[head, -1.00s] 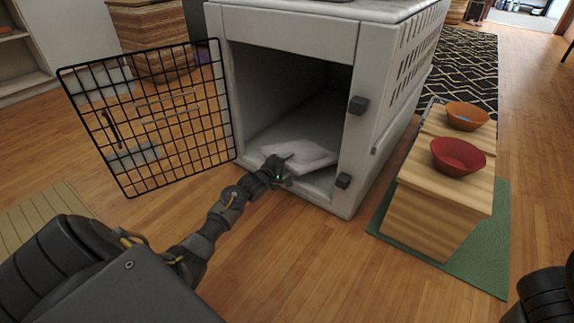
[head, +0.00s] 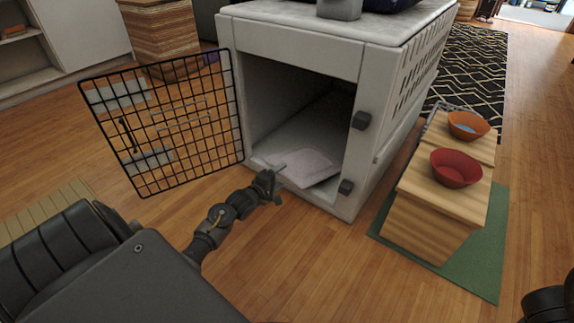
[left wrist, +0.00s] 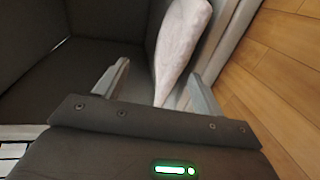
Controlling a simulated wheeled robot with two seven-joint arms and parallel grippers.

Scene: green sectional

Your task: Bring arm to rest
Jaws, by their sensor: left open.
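My left gripper (head: 277,182) is at the front opening of the grey pet crate (head: 290,42), low by its sill. It is open, with its two fingers (left wrist: 160,88) apart in the left wrist view. A pale pinkish-white cushion (head: 305,166) lies on the crate floor just beyond the fingertips. In the left wrist view the cushion (left wrist: 178,45) shows between and beyond the fingers; I cannot tell whether they touch it. My right gripper is not in view; only a dark part of my right arm shows at the lower right edge.
The black wire crate door (head: 165,125) stands swung open to the left. A wooden feeder stand (head: 430,215) with a red bowl (head: 455,168) and an orange bowl (head: 468,125) stands on a green mat (head: 480,260) at right. Wood floor between stand and crate is clear.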

